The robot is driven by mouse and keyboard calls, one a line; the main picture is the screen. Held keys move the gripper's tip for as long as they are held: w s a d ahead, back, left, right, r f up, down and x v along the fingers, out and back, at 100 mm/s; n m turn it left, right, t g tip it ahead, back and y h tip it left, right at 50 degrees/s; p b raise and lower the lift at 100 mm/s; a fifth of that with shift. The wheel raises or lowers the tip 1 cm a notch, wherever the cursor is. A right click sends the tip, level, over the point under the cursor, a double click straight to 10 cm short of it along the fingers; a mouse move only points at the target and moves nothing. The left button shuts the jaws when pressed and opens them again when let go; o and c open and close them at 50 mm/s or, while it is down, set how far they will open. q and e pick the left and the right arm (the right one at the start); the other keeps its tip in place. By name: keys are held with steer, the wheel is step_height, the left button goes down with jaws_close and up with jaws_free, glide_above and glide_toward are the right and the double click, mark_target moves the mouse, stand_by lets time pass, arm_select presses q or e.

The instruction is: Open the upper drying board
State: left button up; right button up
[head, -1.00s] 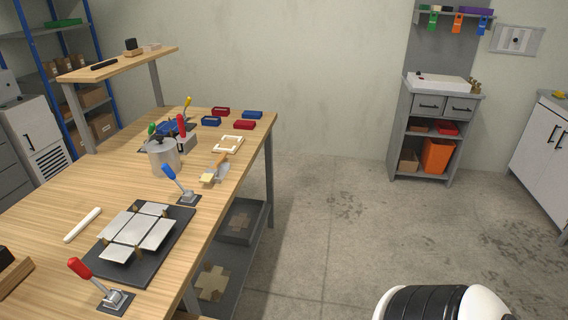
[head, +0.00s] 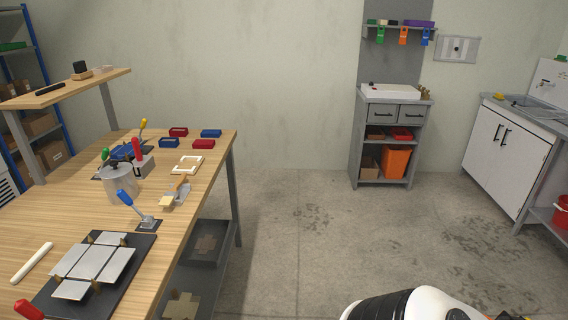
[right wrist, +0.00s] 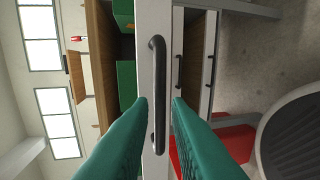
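Two dark grey boards sit one above the other under the workbench's right side in the head view, each with a brown cross-shaped blank. The upper board (head: 224,236) looks like the drying board; the lower one (head: 206,284) is partly cut off by the frame. In the right wrist view, my right gripper (right wrist: 160,102) has its teal fingers apart, with a dark bar handle (right wrist: 157,60) on a pale front showing between them. I cannot tell whether the fingers touch it, or which furniture it belongs to. My left gripper is out of view.
The workbench (head: 70,215) holds a black plate with grey panels (head: 90,265), toggle clamps and a metal pot (head: 119,186). A grey drawer cabinet (head: 385,140) stands at the back wall. The concrete floor between is clear. The wrist view shows a red object (right wrist: 232,140) at lower right.

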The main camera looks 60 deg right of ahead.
steer(key=v, duration=0.7)
steer(key=shift+b, duration=0.45)
